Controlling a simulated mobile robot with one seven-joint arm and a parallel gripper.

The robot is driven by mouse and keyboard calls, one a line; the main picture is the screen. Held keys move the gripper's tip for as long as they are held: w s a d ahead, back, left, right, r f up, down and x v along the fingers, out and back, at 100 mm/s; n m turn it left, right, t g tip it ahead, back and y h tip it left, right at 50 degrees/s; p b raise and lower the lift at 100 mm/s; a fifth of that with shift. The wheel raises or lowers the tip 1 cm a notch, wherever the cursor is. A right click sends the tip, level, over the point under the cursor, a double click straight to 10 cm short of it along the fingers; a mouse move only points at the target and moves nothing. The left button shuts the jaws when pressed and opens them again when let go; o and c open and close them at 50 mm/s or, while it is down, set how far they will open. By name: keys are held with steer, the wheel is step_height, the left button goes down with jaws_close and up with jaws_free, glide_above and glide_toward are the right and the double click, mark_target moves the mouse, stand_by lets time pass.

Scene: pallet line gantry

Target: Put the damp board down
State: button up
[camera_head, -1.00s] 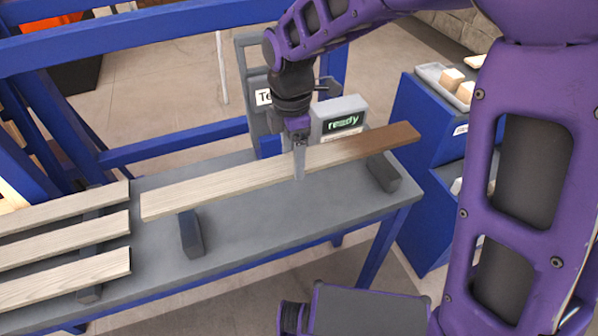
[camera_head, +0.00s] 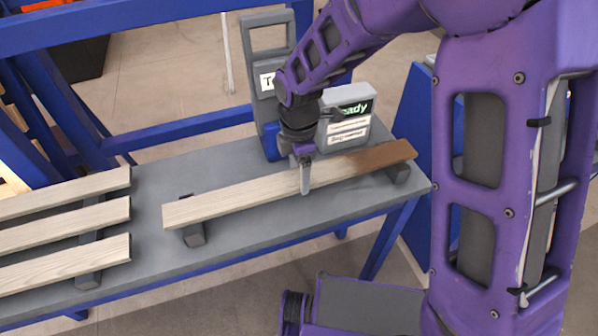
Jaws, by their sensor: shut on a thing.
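The damp board (camera_head: 235,200) is a long pale plank with a dark brown stretch at its right end. It lies lengthwise over the grey bench (camera_head: 260,240), above a left support block (camera_head: 193,234) and a right support block (camera_head: 398,173). I cannot tell whether it rests on the blocks or hangs just over them. My gripper (camera_head: 305,180) points down and is shut on the board near its middle. The far finger is hidden behind the board.
Several pale boards (camera_head: 65,228) lie on supports at the bench's left. A tester with a screen reading "ready" (camera_head: 345,117) stands behind the damp board, beside a grey upright frame (camera_head: 268,75). Blue rails (camera_head: 180,130) run behind the bench. The bench front is clear.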

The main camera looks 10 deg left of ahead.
mark_target(299, 178)
steer(key=o, duration=1.6)
steer(key=shift+f, duration=0.15)
step_height(299, 178, up, 12)
steer(key=shift+r+p, duration=0.2)
steer(key=shift+p, duration=0.85)
